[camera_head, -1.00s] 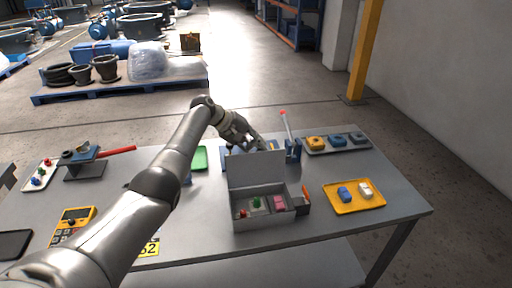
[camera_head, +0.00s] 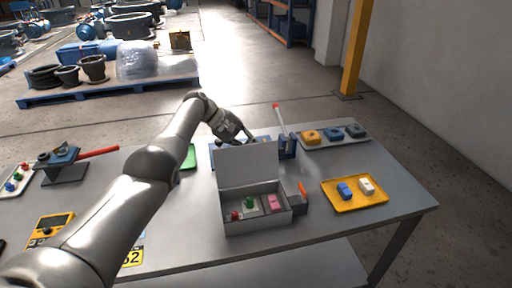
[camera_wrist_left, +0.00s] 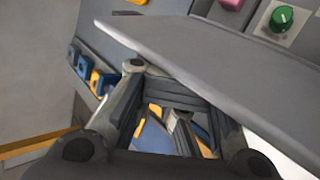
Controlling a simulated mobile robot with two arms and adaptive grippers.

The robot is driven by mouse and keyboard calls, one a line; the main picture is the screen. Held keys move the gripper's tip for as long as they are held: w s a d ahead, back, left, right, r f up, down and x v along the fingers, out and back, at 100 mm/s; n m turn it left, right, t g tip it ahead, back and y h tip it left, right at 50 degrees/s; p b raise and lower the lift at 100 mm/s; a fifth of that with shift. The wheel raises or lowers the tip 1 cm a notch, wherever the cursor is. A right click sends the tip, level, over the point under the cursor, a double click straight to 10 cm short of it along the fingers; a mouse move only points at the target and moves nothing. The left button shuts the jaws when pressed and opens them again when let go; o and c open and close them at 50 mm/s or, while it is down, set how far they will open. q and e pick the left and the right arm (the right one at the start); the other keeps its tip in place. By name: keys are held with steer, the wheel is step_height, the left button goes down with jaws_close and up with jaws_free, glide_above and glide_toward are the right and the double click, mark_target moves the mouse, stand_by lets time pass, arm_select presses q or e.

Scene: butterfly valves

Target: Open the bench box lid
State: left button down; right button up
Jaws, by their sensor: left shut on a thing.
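The grey bench box (camera_head: 257,219) stands on the table with its lid (camera_head: 248,166) raised roughly upright at the back. Its inside is open to view, with a red knob, a green knob and a pink block. My left gripper (camera_head: 246,137) is at the lid's top edge, reaching from behind, its fingertips partly hidden. In the left wrist view the lid (camera_wrist_left: 220,70) crosses in front of the left gripper (camera_wrist_left: 175,90) and hides part of one finger; the gripper is shut on the lid. My right gripper is not in view.
A blue stand (camera_head: 287,147) with a red-tipped rod is right behind the box. A yellow tray (camera_head: 355,204) with two blocks lies to the right, and a grey tray (camera_head: 333,143) behind it. A red-handled valve (camera_head: 62,158) and a yellow meter (camera_head: 50,229) are at left.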

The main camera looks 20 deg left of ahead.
arm_select(q)
steer(key=shift+s+a+f, duration=0.3)
steer(key=shift+a+f, duration=0.1)
steer(key=shift+f, duration=0.1)
steer(key=c, duration=1.8)
jaws_free()
steer(key=shift+c, duration=0.2)
steer(key=o, duration=0.6)
steer(key=shift+s+a+r, duration=0.15)
steer(key=shift+a+r, duration=0.05)
steer(key=shift+a, duration=0.25)
steer(key=shift+d+r, duration=0.15)
steer(key=shift+w+d+r, duration=0.2)
steer(key=shift+w+r, duration=0.05)
steer(key=v, duration=1.2)
steer(key=shift+s+a+f, duration=0.2)
steer(key=shift+f, duration=0.1)
